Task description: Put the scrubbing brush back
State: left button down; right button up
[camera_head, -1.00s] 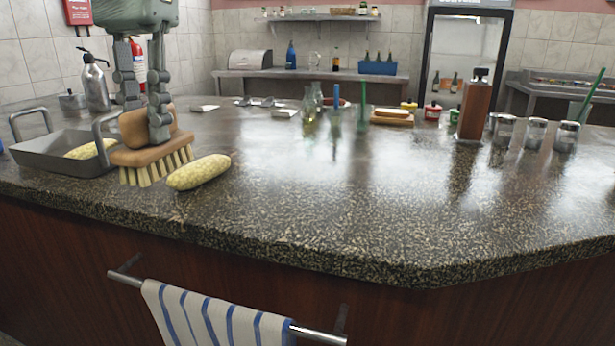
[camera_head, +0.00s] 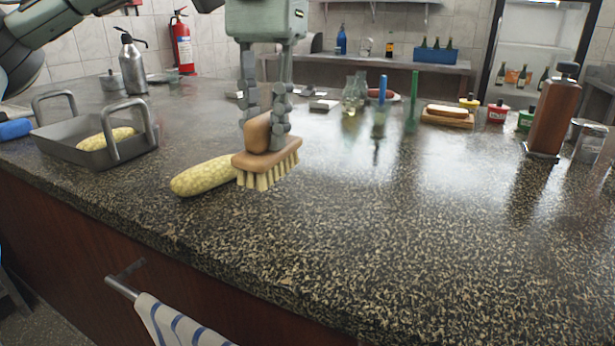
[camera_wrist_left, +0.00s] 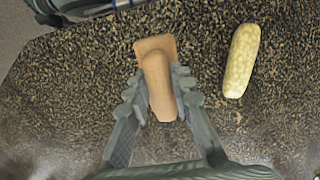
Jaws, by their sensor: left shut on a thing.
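The scrubbing brush (camera_head: 267,160) has a brown wooden body, a rounded handle and pale bristles pointing down. My left gripper (camera_head: 264,132) is shut on its handle and holds it level, above or just at the counter; I cannot tell whether the bristles touch. In the left wrist view the brush (camera_wrist_left: 157,80) sits between the two fingers of the gripper (camera_wrist_left: 160,105). A yellow corn cob (camera_head: 203,176) lies on the counter close to the brush, left of it in the head view. In the wrist view this cob (camera_wrist_left: 241,62) lies to the right. My right gripper is not in view.
A grey metal tray (camera_head: 88,157) with upright handles holds another corn cob (camera_head: 107,139) at the left. Bottles and a bread board (camera_head: 447,120) stand further back. The speckled counter (camera_head: 400,220) is clear at front right.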

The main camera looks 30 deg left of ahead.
pick_arm(q)
jog(key=shift+w+d+f+b, duration=0.2)
jog(key=shift+w+d+f, duration=0.15)
jog(key=shift+d+f, duration=0.65)
jog(key=shift+w+d+f+b, duration=0.2)
jog(key=shift+w+d+f, duration=0.3)
jog(key=shift+f, duration=0.9)
jog(key=shift+w+d+f+b, duration=0.25)
jog(key=shift+d+f, duration=0.65)
jog(key=shift+f, duration=0.3)
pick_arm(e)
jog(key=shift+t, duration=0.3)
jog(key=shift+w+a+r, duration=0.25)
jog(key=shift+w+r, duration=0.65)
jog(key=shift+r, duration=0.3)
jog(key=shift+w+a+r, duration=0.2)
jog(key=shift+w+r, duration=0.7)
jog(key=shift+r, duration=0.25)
pick_arm(q)
jog(key=shift+f, duration=0.15)
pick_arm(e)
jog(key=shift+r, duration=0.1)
pick_arm(q)
jog(key=c, duration=1.7)
grip_release()
jog(key=shift+c, duration=0.2)
jog(key=o, duration=0.4)
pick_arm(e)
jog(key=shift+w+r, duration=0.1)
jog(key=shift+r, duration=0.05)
